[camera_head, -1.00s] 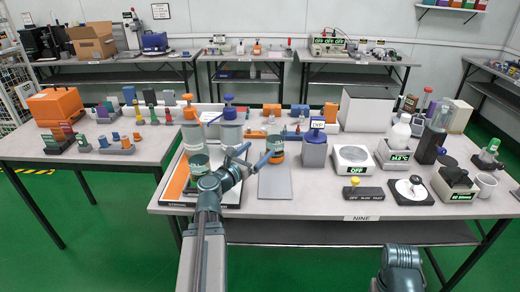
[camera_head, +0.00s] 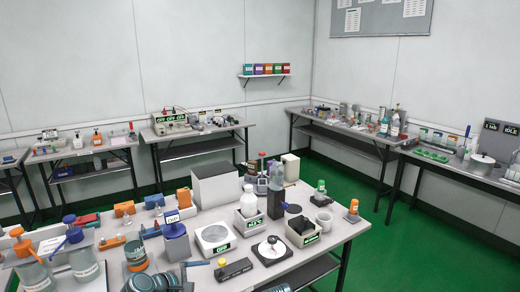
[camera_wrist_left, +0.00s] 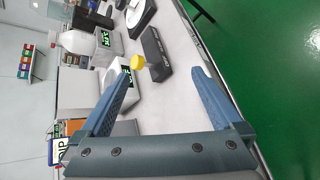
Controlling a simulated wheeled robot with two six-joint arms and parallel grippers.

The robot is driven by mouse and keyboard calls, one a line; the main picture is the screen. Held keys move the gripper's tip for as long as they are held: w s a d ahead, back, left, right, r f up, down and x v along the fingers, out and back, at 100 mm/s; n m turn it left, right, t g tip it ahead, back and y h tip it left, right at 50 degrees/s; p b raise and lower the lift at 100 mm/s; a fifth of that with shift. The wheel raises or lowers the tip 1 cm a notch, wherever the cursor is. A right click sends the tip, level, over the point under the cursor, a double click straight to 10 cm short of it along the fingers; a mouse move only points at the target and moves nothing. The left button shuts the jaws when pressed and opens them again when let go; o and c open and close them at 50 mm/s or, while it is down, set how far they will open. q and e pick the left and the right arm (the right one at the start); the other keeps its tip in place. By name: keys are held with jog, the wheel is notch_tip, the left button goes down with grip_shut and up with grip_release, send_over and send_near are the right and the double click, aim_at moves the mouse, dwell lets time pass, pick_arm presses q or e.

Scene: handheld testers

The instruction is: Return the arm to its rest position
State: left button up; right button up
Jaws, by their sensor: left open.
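The white balance-like device with a round top (camera_head: 215,237) stands just behind the box.
Green floor (camera_head: 400,250) is open at the right.

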pick_arm(q)
jog(key=s+d+m+g+y+p, duration=0.2)
jog(key=s+d+m+g+p, duration=0.45)
jog(key=s+d+m, duration=0.35)
jog(key=s+d+r+m+g+y+p, duration=0.1)
jog(key=s+r+m+g+y+p, duration=0.2)
jog(key=m, duration=0.8)
jog(key=s+r+y+p, duration=0.1)
jog(key=s+y+p, duration=0.1)
jog(key=s+y, duration=0.1)
jog(key=shift+s+y+p, duration=0.3)
jog(key=shift+y+p, duration=0.05)
jog(key=shift+y, duration=0.05)
pick_arm(e)
notch_tip(320, 180, up, 14)
jog(key=shift+r, duration=0.1)
